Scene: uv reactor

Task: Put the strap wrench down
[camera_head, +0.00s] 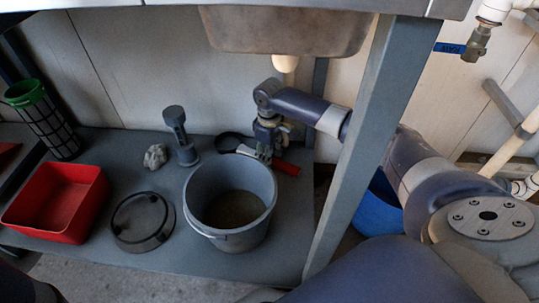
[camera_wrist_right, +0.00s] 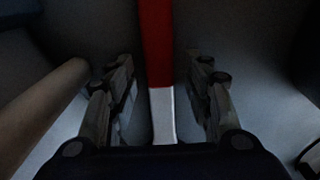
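The strap wrench, with a black loop (camera_head: 231,141) and a red handle (camera_head: 287,168), lies on the grey shelf behind the bucket. My right gripper (camera_head: 265,150) reaches down over its handle from the right. In the right wrist view the red handle and its pale section (camera_wrist_right: 162,115) run between the two fingers of my right gripper (camera_wrist_right: 163,72). The fingers are apart, with a gap on each side of the handle. Part of the wrench is hidden by the gripper in the head view. My left gripper does not show.
A grey bucket (camera_head: 199,220) with murky contents stands in front of the wrench. A red bin (camera_head: 45,226), a dark round lid (camera_head: 141,222), a dark upright tool (camera_head: 187,152) and a crumpled grey lump (camera_head: 155,157) share the shelf. A sink basin (camera_head: 285,31) hangs above; a table leg (camera_head: 358,150) stands right.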

